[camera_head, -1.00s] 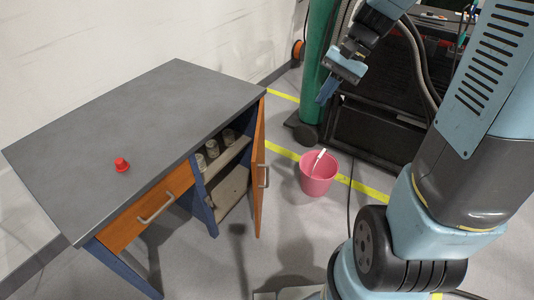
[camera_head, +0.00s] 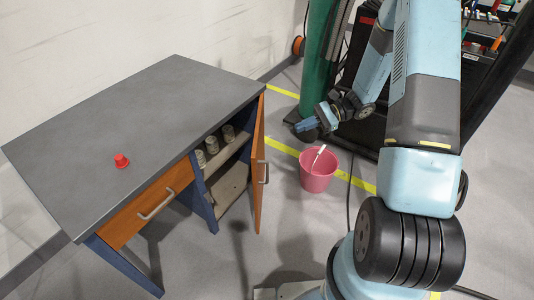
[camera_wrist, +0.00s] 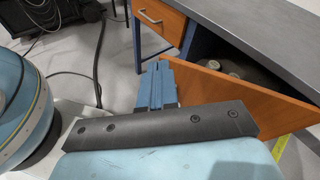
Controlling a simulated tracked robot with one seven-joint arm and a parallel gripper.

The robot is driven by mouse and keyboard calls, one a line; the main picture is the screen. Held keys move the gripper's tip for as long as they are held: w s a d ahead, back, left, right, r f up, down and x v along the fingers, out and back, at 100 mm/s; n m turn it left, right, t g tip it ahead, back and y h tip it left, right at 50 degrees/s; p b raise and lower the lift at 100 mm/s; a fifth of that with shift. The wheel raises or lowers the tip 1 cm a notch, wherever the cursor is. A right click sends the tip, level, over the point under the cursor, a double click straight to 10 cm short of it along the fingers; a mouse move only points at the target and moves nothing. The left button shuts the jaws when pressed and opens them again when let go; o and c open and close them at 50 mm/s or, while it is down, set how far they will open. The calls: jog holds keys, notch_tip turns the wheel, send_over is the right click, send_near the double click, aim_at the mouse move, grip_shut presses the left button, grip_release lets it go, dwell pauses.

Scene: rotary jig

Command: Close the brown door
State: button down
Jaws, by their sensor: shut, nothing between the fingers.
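The brown door (camera_head: 258,165) of the desk cabinet stands open, swung out from the right front corner of the desk. It has a grey bar handle (camera_head: 264,172) on its outer face. In the wrist view the door (camera_wrist: 240,105) lies just beyond my gripper (camera_wrist: 156,82), whose blue fingers are together and empty. In the head view my gripper (camera_head: 302,126) is to the right of the door, above the floor and apart from it. The cabinet's inside shows shelves with several small jars (camera_head: 212,146).
The grey desktop (camera_head: 140,120) carries a red knob-like object (camera_head: 121,161). A closed drawer (camera_head: 140,212) is left of the cabinet. A pink bucket (camera_head: 318,172) stands on the floor right of the door. A green cylinder (camera_head: 318,60) stands behind.

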notch_tip(320, 180, down, 16)
jog(key=w+d+m+t+y, duration=0.1)
jog(key=w+m+t+y, duration=0.15)
jog(key=m+t, duration=0.35)
jog(key=shift+m+g+y, duration=0.3)
jog(key=shift+m+y, duration=0.05)
jog(key=shift+m, duration=0.15)
jog(key=a, duration=1.3)
jog(key=shift+w+a+r, duration=0.15)
jog(key=shift+w+a, duration=0.2)
jog(key=shift+w, duration=0.05)
